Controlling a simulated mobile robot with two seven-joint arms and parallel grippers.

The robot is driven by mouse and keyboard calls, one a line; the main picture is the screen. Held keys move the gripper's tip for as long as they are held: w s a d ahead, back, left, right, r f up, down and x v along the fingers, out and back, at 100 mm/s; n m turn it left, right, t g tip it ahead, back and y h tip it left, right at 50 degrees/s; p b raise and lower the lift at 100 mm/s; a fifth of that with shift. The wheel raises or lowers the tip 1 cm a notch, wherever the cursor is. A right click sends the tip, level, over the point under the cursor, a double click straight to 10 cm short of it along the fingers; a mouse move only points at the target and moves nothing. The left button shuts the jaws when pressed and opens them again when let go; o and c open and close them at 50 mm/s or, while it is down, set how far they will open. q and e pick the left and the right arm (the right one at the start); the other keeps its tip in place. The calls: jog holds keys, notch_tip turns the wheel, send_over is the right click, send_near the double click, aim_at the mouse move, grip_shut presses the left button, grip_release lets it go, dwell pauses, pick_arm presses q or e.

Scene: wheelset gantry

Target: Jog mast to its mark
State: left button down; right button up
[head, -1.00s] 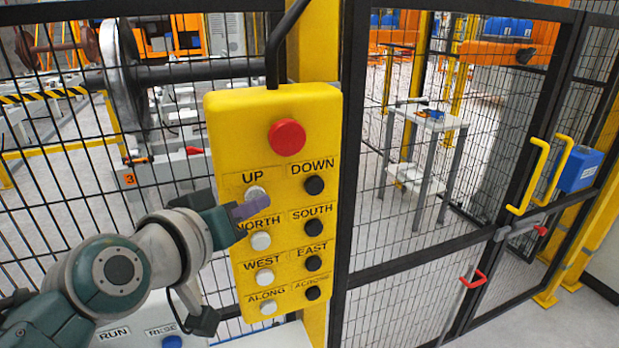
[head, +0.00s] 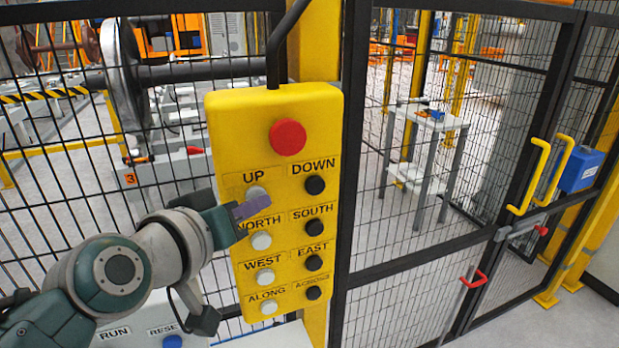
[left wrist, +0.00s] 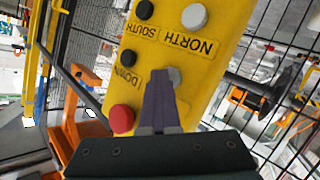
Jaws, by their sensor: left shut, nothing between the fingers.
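The yellow pendant (head: 272,120) hangs in front of the fence, with a red stop button (head: 287,137) above paired white and black buttons. My left gripper (head: 254,207) is shut and empty, its purple fingertips at the lower edge of the white UP button (head: 256,193). In the left wrist view, the shut fingers (left wrist: 160,98) partly cover the UP button (left wrist: 175,76). I cannot tell whether they press it. The black DOWN button (head: 315,184) is clear of the gripper. I cannot identify the mast or its mark. My right gripper is not in view.
A black mesh fence stands behind the pendant, with a yellow-handled gate (head: 540,175) at right. Behind it are a wheelset (head: 122,75) and a small table (head: 430,120). A panel with RUN and a blue button (head: 172,341) lies below.

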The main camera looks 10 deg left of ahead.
pick_arm(q)
jog(key=shift+s+r, duration=0.1)
dwell(0.4)
jog(key=shift+s+d+p, duration=0.45)
jog(key=shift+s+p, duration=0.05)
jog(key=shift+s, duration=0.1)
jog(key=s+d, duration=0.1)
jog(key=s+d+p, duration=0.1)
jog(key=s+p, duration=0.1)
jog(key=s, duration=0.1)
jog(key=shift+s+d, duration=0.1)
jog(key=shift+d, duration=0.3)
dwell(1.5)
